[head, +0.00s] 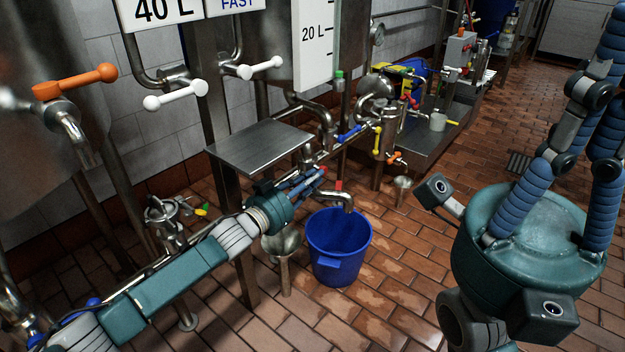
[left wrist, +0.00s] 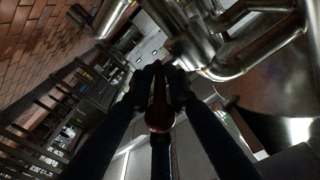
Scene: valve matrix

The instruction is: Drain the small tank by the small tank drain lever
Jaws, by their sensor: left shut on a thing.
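My left gripper (head: 311,181) reaches in from the left, low beside the pipework. Its fingers are shut on a dark red lever handle (left wrist: 160,108), which shows between them in the left wrist view; in the head view the fingers mostly hide it. A bent metal spout (head: 335,197) with a small red top is just right of the fingers. A blue bucket (head: 338,250) stands on the floor under the spout. The tank with the 20 L scale (head: 317,45) is above and behind. I cannot tell the lever's exact angle. My right gripper is not in view.
A metal shelf (head: 259,145) stands above and left of the gripper. Blue (head: 349,133) and yellow (head: 377,140) levers sit on pipes to the right. White levers (head: 176,94) and an orange lever (head: 75,82) are at left. The tiled floor right of the bucket is clear.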

